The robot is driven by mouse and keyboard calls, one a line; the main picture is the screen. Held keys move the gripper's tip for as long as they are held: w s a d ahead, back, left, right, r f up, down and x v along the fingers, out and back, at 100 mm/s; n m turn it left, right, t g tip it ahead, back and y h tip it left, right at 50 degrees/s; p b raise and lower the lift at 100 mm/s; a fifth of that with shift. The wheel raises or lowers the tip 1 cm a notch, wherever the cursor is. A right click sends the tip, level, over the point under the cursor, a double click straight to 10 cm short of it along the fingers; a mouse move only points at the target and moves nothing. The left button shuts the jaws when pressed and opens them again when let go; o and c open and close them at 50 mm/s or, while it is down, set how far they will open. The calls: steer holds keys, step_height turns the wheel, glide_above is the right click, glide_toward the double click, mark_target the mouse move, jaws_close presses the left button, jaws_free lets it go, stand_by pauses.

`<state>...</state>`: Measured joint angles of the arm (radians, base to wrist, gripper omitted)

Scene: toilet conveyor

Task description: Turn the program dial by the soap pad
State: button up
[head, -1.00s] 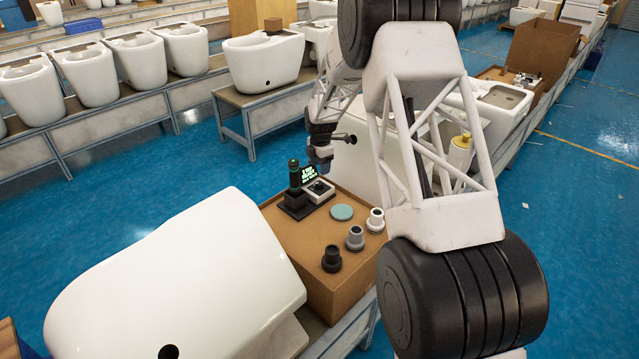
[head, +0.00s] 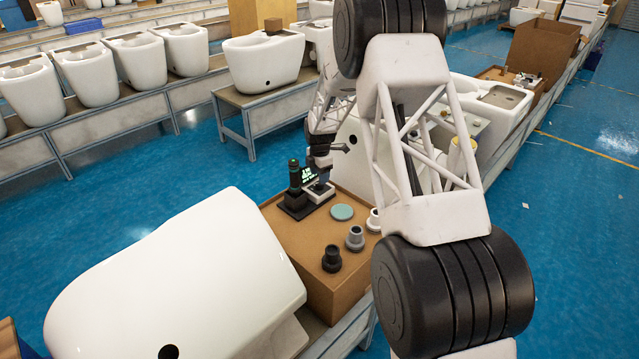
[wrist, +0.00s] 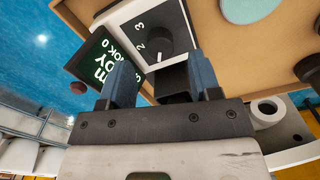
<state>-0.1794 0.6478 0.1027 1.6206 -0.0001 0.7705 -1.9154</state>
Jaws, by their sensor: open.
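The program dial (wrist: 152,42) is a black knob on a white plate marked with numbers, beside a dark screen with green text (wrist: 98,62). In the head view the dial's white plate (head: 322,194) sits at the far end of a brown box. My gripper (wrist: 162,72) is open, its two blue-grey fingers spread just short of the dial in the wrist view, not visibly touching it. In the head view my gripper (head: 321,166) hangs just above the plate. The soap pad looks to be the round teal disc (head: 342,212), flat on the box near the dial.
Black (head: 331,259), grey (head: 355,238) and white (head: 375,222) knob-like pieces stand on the brown box (head: 300,236). A dark post with a green top (head: 294,174) stands left of the screen. A large white toilet (head: 180,275) lies close on the left.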

steer(key=shift+f, duration=2.05)
steer(key=c, duration=0.9)
